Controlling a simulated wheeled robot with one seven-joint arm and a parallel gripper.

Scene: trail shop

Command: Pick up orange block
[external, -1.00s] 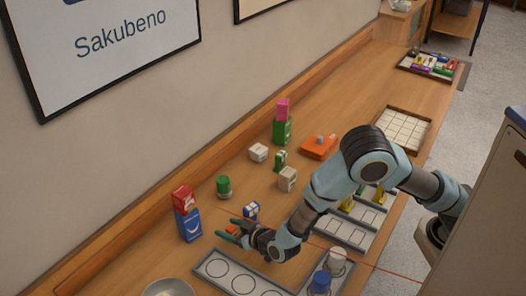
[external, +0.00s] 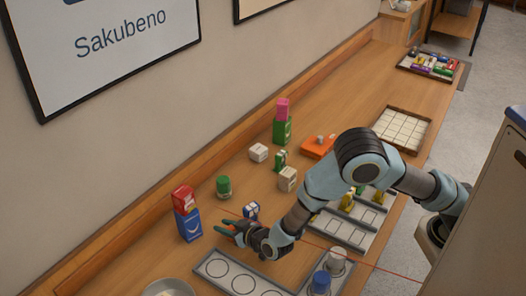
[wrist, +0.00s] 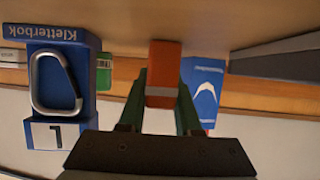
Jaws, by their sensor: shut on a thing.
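The orange block (wrist: 164,72) shows in the wrist view between the two green fingers of my gripper (wrist: 161,100), which are shut on it. In the external view my gripper (external: 226,228) is low over the wooden counter, in front of the blue box. The block is mostly hidden by the fingers there. I cannot tell whether it touches the counter.
A blue box (external: 189,225) with a red box (external: 183,198) on top stands left of my gripper. A blue-and-white block (external: 251,210) is close behind it, and a green jar (external: 223,186) stands further back. A grey tray with circles (external: 217,270) lies in front.

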